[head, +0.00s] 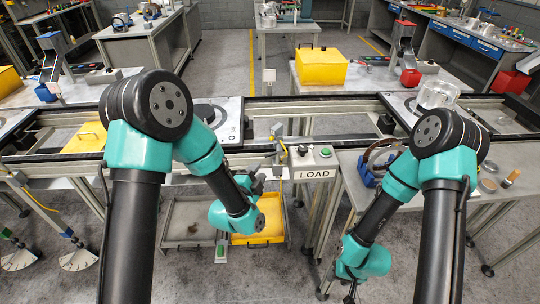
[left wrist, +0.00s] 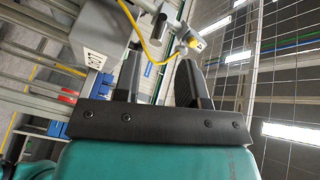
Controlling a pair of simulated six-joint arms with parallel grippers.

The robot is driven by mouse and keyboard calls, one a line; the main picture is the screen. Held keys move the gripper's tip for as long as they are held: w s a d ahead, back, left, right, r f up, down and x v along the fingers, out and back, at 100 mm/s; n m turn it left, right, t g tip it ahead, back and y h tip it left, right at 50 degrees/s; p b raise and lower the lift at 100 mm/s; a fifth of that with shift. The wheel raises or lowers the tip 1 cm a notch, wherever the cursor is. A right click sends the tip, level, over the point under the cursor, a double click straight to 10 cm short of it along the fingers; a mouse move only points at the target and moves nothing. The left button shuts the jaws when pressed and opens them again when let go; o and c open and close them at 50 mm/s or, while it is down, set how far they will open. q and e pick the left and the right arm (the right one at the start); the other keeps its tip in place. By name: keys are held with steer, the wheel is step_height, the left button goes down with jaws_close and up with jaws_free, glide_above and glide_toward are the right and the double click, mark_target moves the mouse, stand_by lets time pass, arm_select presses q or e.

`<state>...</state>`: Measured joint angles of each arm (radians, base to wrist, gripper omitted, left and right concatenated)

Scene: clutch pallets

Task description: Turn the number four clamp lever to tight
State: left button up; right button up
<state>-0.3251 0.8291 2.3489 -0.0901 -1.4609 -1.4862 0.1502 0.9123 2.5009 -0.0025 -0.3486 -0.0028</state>
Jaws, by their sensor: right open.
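I cannot make out a lever marked four. At the lower left of the head view, two lever-like parts stand above white fan-shaped plates, one blue-marked (head: 70,236) and one green-marked (head: 7,234); no numbers are legible. My left gripper (head: 256,182) is left of the LOAD box, below the conveyor rail. The left wrist view shows its two fingers (left wrist: 158,80) apart with nothing held. Beyond them is a small metal fitting (left wrist: 190,40) with a yellow cable.
The conveyor rail (head: 290,100) crosses behind my arms. A yellow bin (head: 262,228) and a grey tray (head: 190,222) are below. A side table (head: 505,165) at right holds several parts.

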mark_target(270, 155)
arm_select(q)
steer(key=x, duration=0.9)
steer(key=shift+w+d, duration=0.15)
steer(key=shift+w, duration=0.15)
steer(key=shift+c, duration=0.3)
jaws_close()
